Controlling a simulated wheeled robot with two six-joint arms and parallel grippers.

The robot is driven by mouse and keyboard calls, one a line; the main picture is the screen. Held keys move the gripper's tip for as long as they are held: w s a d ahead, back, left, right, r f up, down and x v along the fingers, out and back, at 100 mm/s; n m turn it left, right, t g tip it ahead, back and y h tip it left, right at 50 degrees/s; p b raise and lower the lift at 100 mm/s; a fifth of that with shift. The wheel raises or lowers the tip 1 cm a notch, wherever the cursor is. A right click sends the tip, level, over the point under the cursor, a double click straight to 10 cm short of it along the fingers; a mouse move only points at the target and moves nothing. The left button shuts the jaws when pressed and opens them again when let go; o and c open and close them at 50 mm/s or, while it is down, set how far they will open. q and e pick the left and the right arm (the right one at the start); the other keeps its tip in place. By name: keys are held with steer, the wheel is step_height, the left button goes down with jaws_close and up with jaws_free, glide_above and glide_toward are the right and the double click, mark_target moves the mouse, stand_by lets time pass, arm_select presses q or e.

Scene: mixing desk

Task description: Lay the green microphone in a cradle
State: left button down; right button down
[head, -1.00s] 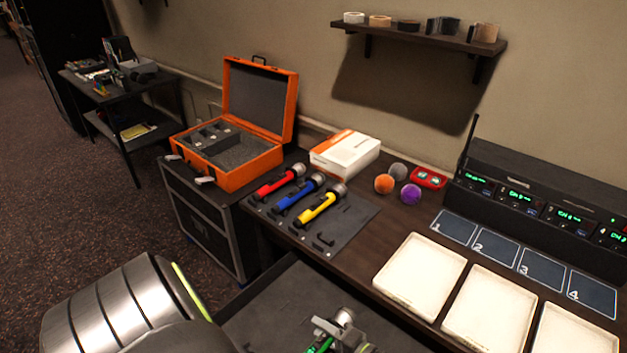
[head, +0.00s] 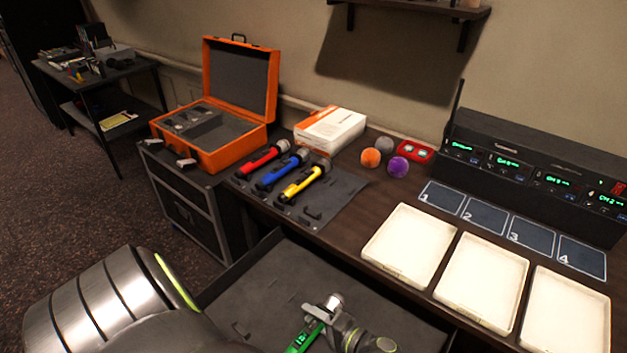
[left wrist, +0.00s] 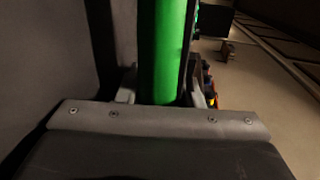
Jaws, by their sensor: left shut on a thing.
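The green microphone (head: 301,341) is held in my left gripper (head: 325,316) above the grey-lined open drawer, low in the head view. Its silver head points up and away, and its lower end runs out of the frame. In the left wrist view the green body (left wrist: 163,50) stands between the jaws, which are shut on it. A dark cradle mat (head: 335,192) lies on the desk. Red (head: 262,160), blue (head: 280,172) and yellow (head: 302,184) microphones lie on it side by side. The mat's right part is bare with small dark cradle pegs. My right gripper is not in view.
An open orange case (head: 197,157) stands left of the mat. A white-orange box (head: 330,128), several foam balls (head: 397,167) and a red box (head: 416,151) lie behind. White trays (head: 408,246) and numbered pads (head: 483,214) fill the right. The open drawer (head: 255,290) lies in front.

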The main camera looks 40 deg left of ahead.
arm_select(q)
steer(key=shift+s+f, duration=0.2)
steer(key=shift+f, duration=0.05)
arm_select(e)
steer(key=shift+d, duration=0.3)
